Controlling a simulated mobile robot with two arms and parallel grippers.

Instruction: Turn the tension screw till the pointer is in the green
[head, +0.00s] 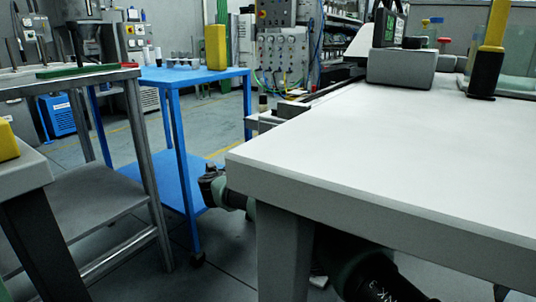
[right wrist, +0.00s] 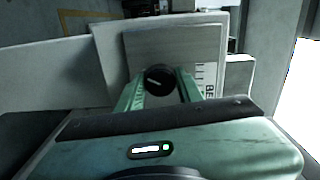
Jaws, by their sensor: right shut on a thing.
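In the right wrist view, the tension screw (right wrist: 159,79) is a round black knob with a pale line across its face, slanted. My right gripper (right wrist: 160,86) has its two green fingers closed on either side of the knob. Behind it stands a grey plate (right wrist: 172,45) of the label magazine. Dark marks and characters (right wrist: 207,82) show at the plate's lower right, partly hidden by the finger. I cannot make out the pointer or a green zone.
A white table (head: 400,150) fills the right of the head view, with a grey box (head: 401,68) and a yellow-and-black post (head: 487,65) on it. A blue table (head: 185,78) bears a yellow block (head: 215,46). Floor shows between the tables.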

